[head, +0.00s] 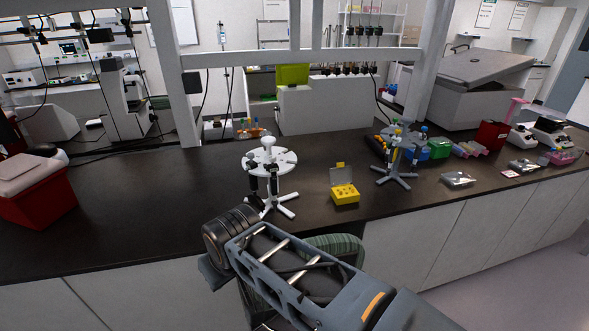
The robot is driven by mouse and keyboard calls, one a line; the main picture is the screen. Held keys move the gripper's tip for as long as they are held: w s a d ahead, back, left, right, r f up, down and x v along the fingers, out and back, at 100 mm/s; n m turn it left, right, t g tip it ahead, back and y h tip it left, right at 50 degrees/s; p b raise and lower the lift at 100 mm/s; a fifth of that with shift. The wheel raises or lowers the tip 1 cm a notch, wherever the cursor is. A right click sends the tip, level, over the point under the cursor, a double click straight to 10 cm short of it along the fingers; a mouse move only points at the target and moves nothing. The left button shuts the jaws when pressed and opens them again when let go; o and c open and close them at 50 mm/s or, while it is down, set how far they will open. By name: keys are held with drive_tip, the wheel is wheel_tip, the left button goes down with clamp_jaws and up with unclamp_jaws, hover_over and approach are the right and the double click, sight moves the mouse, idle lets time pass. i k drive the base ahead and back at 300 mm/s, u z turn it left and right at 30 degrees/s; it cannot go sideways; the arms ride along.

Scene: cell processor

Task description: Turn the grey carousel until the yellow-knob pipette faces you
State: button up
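The grey carousel (395,178) stands on the dark bench right of centre, on a base with several spread feet. Several pipettes hang around its top. A small yellow spot (398,132), which looks like the yellow knob, shows near the top on the far or middle side; which way that pipette faces is too small to tell. A blue knob (424,129) shows at the right. My arm crosses the lower middle of the view, in front of the bench. My gripper is not visible.
A white carousel (270,158) with dark pipettes stands left of the grey one. A yellow box (345,193) with an open lid sits between them. A foil packet (457,180) and a green box (440,148) lie right. A red container (36,192) stands far left.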

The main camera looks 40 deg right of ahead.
sight(409, 139)
drive_tip(key=z, duration=2.55)
drive_tip(key=k, duration=0.7)
drive_tip(key=z, duration=1)
drive_tip(key=k, duration=0.5)
drive_tip(key=z, duration=0.5)
drive_tip(key=i, duration=1.85)
drive_tip(key=u, duration=0.95)
drive_tip(key=i, duration=1.1)
drive_tip(key=u, duration=1.05)
